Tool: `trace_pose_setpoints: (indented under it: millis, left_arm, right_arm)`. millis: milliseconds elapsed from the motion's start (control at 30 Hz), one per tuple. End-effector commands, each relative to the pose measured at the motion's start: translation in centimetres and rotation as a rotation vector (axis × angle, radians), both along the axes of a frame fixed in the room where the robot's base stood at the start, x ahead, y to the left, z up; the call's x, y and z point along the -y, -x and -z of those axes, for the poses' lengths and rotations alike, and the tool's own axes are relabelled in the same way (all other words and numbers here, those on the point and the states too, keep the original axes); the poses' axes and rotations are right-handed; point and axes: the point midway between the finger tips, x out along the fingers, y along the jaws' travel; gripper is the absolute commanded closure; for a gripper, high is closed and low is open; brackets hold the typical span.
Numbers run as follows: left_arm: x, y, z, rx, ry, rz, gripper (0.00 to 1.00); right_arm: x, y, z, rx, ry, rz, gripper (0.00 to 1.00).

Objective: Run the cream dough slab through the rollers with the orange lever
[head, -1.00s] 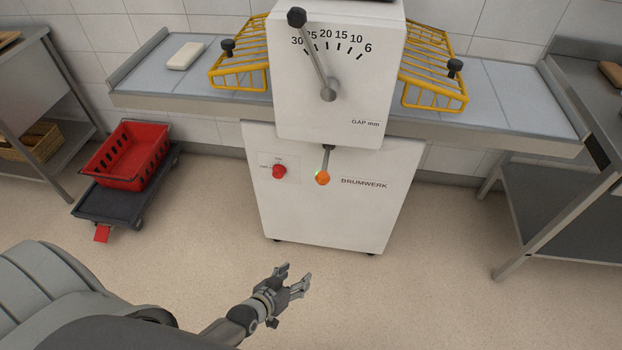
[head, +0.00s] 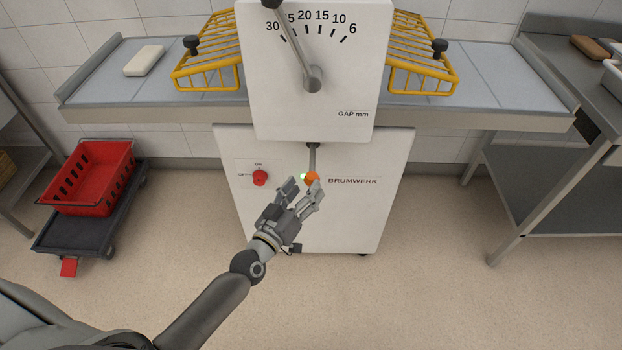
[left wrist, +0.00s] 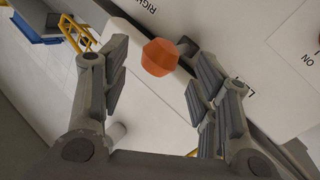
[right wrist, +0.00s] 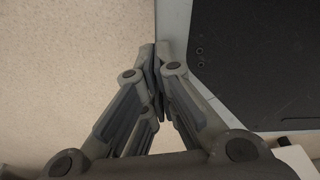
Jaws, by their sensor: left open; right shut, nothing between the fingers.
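The cream dough slab (head: 144,60) lies flat on the left belt of the sheeter, left of the yellow guard. The orange lever knob (head: 311,178) sits at the end of a short grey rod on the machine's lower front. My left gripper (head: 303,186) is open right at the knob. In the left wrist view the knob (left wrist: 160,57) shows between the open fingers, near their tips, with nothing gripped. My right gripper (right wrist: 157,62) shows only in the right wrist view, shut and empty above the floor. The rollers are hidden behind the machine's white front (head: 350,60).
A red switch (head: 260,178) is left of the knob. Yellow wire guards (head: 210,75) flank the machine. A red basket (head: 92,178) on a dark trolley (head: 72,236) stands at left. A steel table (head: 545,150) stands at right. Floor in front is clear.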

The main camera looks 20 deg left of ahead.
Motion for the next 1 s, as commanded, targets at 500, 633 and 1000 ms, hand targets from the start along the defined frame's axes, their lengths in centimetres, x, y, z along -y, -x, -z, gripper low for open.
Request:
trace_pose_setpoints:
  millis: [500, 633, 1000]
  left_arm:
    - [0.9, -4.3, 0.1, -0.002, 0.0, 0.001, 0.44]
    - [0.9, -4.3, 0.1, -0.002, 0.0, 0.001, 0.44]
    - [0.9, -4.3, 0.1, -0.002, 0.0, 0.001, 0.84]
  right_arm:
    - [-0.6, -0.1, 0.1, 0.001, -0.006, -0.003, 1.0]
    - [-1.0, -0.1, 0.1, 0.002, -0.011, -0.002, 1.0]
    - [-1.0, -0.3, 0.1, 0.004, -0.012, -0.002, 1.0]
